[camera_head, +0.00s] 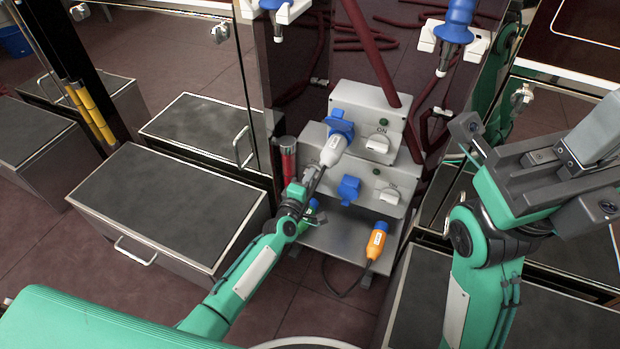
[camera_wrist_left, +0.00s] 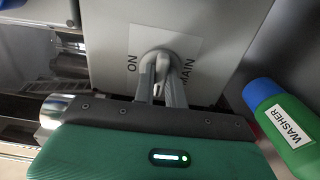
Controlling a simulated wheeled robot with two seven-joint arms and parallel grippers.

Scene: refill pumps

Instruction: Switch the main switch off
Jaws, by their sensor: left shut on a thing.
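The main switch (camera_wrist_left: 161,68) is a grey knob on a white label reading ON and MAIN, on the front of a grey box. My left gripper (camera_wrist_left: 161,88) is shut on the switch, with one finger on either side of it. In the head view my left gripper (camera_head: 312,177) is at the left end of the lower grey box (camera_head: 386,205), and its fingers and a white plug largely hide the switch there. My right gripper (camera_head: 480,140) is raised at the right, away from the boxes; its jaw opening is unclear.
A white plug (camera_head: 333,151) hangs at the upper box's blue socket (camera_head: 341,125). Below are an orange plug (camera_head: 376,241) and a green WASHER plug (camera_wrist_left: 287,125), close to my left gripper. A dark-topped cabinet (camera_head: 165,205) stands at left.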

